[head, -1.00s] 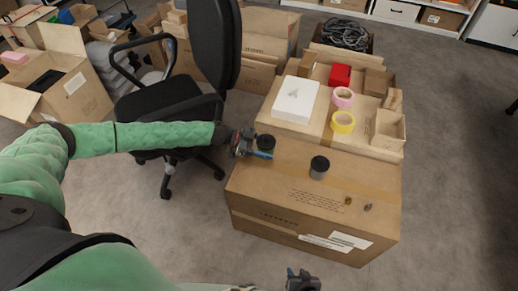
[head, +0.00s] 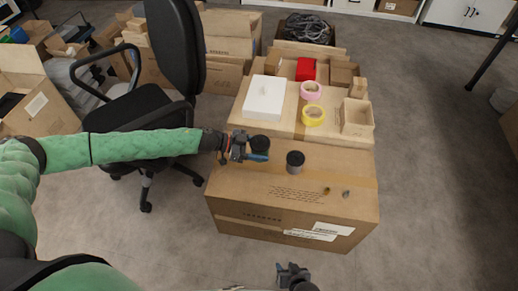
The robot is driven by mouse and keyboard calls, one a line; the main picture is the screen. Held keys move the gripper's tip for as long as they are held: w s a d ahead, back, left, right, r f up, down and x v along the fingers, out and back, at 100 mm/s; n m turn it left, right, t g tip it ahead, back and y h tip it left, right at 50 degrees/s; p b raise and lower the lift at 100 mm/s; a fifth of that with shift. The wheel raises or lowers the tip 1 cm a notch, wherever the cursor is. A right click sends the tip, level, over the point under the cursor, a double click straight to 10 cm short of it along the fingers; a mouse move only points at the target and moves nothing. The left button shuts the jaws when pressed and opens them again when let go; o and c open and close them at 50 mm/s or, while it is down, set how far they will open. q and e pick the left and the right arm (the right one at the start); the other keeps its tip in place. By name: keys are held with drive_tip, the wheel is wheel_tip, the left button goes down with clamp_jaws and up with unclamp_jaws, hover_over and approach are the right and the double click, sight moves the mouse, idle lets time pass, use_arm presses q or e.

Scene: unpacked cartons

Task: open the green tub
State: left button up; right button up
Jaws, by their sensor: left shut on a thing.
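The green tub (head: 260,141) shows as a small round shape with a dark top, on the left part of the big carton. Its side is largely hidden, so little green shows. My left gripper (head: 257,153) is at the tub from the left and front, its blue fingers low against it, shut on it. I cannot tell whether the tub touches the carton, and its lid appears to be on. My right gripper (head: 291,275) is apart from it, in front of the carton near the bottom edge; its finger opening is unclear.
Behind are a white box (head: 264,97), pink tape (head: 311,90), yellow tape (head: 314,115) and an open small box (head: 357,117). An office chair (head: 172,50) stands left.

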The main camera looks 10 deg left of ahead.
use_arm(q)
drive_tip(key=c, duration=0.5)
drive_tip(key=shift+o, duration=0.2)
